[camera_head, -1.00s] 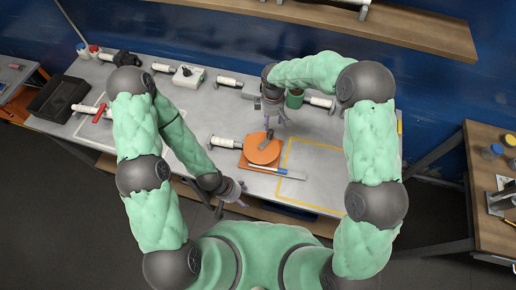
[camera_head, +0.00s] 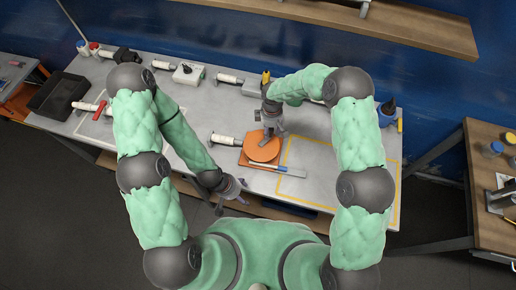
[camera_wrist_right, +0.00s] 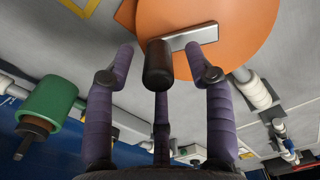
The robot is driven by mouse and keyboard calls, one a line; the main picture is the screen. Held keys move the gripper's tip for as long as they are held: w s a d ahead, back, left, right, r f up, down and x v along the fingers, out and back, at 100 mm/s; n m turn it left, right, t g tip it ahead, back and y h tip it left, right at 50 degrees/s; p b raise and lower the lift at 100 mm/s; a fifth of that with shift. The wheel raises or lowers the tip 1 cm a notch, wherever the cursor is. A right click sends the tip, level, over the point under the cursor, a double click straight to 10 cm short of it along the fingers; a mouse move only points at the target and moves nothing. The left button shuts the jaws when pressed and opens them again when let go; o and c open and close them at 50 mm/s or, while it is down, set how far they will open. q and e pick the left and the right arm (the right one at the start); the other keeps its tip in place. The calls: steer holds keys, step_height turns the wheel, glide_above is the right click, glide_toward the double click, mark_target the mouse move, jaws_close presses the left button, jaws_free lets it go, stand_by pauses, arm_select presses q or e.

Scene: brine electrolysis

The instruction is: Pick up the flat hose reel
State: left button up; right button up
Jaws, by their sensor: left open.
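The flat hose reel (camera_head: 264,153) is an orange disc with a metal crank bar, lying on the grey bench near its front. In the right wrist view the orange disc (camera_wrist_right: 245,25) carries the bar (camera_wrist_right: 195,37) with a dark knob (camera_wrist_right: 158,63). My right gripper (camera_head: 271,131) is over the reel's far edge. In the right wrist view its purple fingers (camera_wrist_right: 163,65) are spread on both sides of the knob, with gaps showing. My left gripper (camera_head: 233,194) is open and empty by the bench's front edge, left of the reel.
A blue-and-white pen-like tool (camera_head: 286,171) lies just in front of the reel. A white cylindrical fitting (camera_head: 224,139) is left of it. A yellow taped outline (camera_head: 345,150) marks mostly bare bench to the right. A green cylinder (camera_wrist_right: 48,108) shows in the wrist view.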

jaws_close()
steer(key=shift+r, duration=0.1)
